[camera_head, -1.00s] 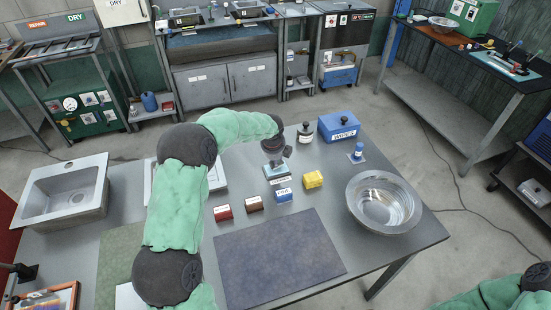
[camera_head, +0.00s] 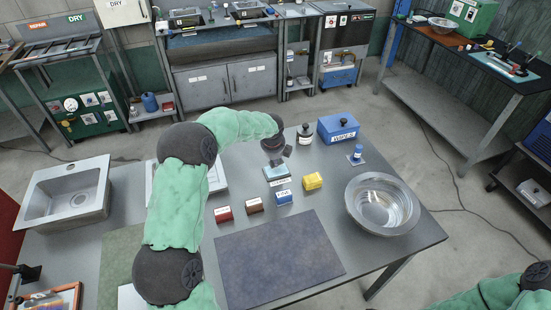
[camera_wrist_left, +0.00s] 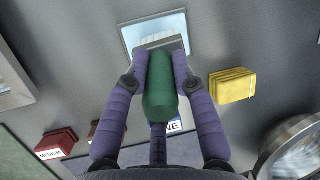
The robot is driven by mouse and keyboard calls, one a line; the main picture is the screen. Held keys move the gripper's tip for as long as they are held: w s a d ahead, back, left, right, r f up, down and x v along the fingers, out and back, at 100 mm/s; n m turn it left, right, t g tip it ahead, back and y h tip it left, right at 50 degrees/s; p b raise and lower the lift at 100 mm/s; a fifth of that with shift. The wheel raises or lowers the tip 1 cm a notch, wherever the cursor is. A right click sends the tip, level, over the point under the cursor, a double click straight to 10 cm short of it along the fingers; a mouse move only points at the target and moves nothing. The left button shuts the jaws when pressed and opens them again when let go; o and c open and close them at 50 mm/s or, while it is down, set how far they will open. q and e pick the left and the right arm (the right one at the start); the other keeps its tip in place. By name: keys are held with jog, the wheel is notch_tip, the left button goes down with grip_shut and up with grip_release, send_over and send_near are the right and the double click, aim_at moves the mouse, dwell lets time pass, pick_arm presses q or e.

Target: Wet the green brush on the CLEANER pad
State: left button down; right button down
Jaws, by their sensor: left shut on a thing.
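My left gripper (camera_head: 277,156) hangs over the CLEANER pad (camera_head: 278,175), a pale blue square tray with a label on its front edge. In the left wrist view my left gripper (camera_wrist_left: 160,60) has its two purple fingers shut on the green brush (camera_wrist_left: 160,95), one on each side of its handle. The brush's grey head points at the pad (camera_wrist_left: 155,22) and overlaps its near edge in that view. I cannot tell whether the head touches the pad. My right gripper is out of view.
A red block (camera_head: 223,214), a brown block (camera_head: 254,205), a blue FINE block (camera_head: 284,197) and a yellow sponge (camera_head: 313,181) stand close in front. A dark bottle (camera_head: 305,134), the WIPES box (camera_head: 338,127), a small blue bottle (camera_head: 358,153) and a metal bowl (camera_head: 383,204) stand nearby. The dark mat (camera_head: 278,262) is clear.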

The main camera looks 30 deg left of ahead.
pick_arm(q)
jog(key=shift+r+p, duration=2.3)
jog(key=shift+r, duration=0.55)
jog(key=shift+f, duration=0.1)
